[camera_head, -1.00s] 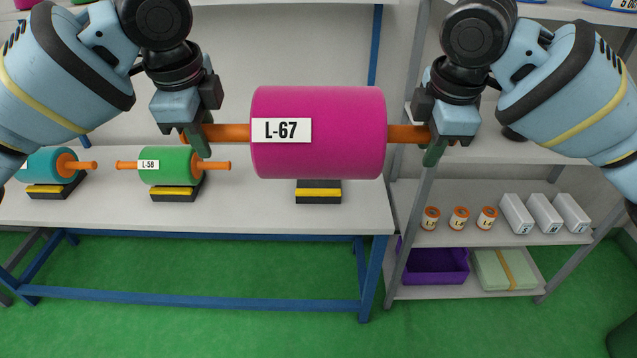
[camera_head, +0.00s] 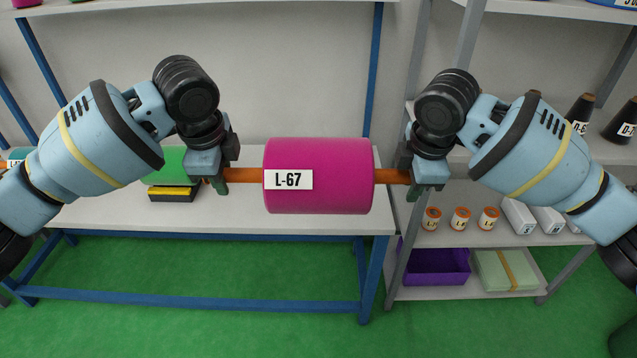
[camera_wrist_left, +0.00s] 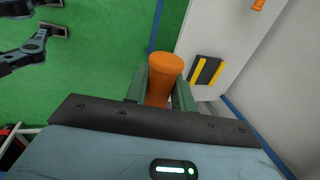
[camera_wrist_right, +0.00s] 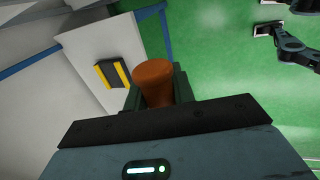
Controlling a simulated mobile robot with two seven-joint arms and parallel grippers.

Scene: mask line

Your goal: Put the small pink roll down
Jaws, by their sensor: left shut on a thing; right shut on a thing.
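The pink roll (camera_head: 318,190), labelled L-67, hangs level on its orange shaft between my two arms. My left gripper (camera_head: 220,178) is shut on the shaft's left end. My right gripper (camera_head: 411,182) is shut on its right end. The shaft's orange ends also show between the fingers in the left wrist view (camera_wrist_left: 165,78) and the right wrist view (camera_wrist_right: 154,82). A black-and-yellow rest on the white bench (camera_head: 110,215) shows in the left wrist view (camera_wrist_left: 207,71) and the right wrist view (camera_wrist_right: 112,74), apart from the shaft.
A teal roll (camera_head: 18,157) is at the far left. A shelf right of the bench holds small orange-topped rolls (camera_head: 461,218), white boxes (camera_head: 519,214) and a purple bin (camera_head: 436,268).

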